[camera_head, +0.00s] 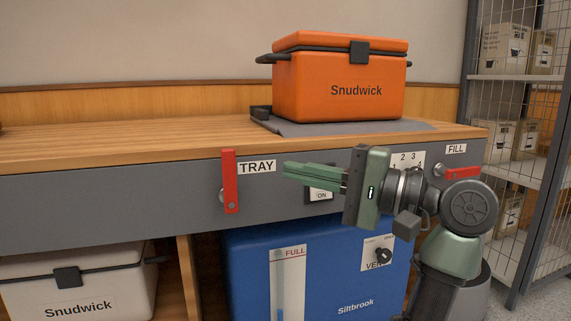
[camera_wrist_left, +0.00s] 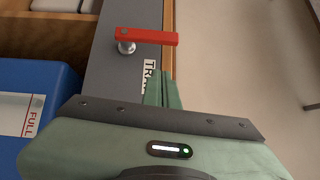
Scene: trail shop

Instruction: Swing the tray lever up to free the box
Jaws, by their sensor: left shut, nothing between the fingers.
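The red tray lever (camera_head: 229,178) stands upright on the grey counter front, left of the TRAY label (camera_head: 257,167). Its pivot is at the lower end. The lever also shows in the left wrist view (camera_wrist_left: 150,36). My left gripper (camera_head: 286,169) is shut and empty, its fingers pointing left at the lever across the label, apart from the lever. The fingers show in the left wrist view (camera_wrist_left: 162,88). The orange Snudwick box (camera_head: 335,92) sits closed on a flat grey tray (camera_head: 295,127) on the counter. My right gripper is not in view.
An ON switch (camera_head: 321,195) is partly hidden behind my left gripper. A red FILL lever (camera_head: 463,172) is to the right. A blue Siltbrook unit (camera_head: 250,270) and a white Snudwick box (camera_head: 80,290) stand below. Wire shelving (camera_head: 495,130) is at the right.

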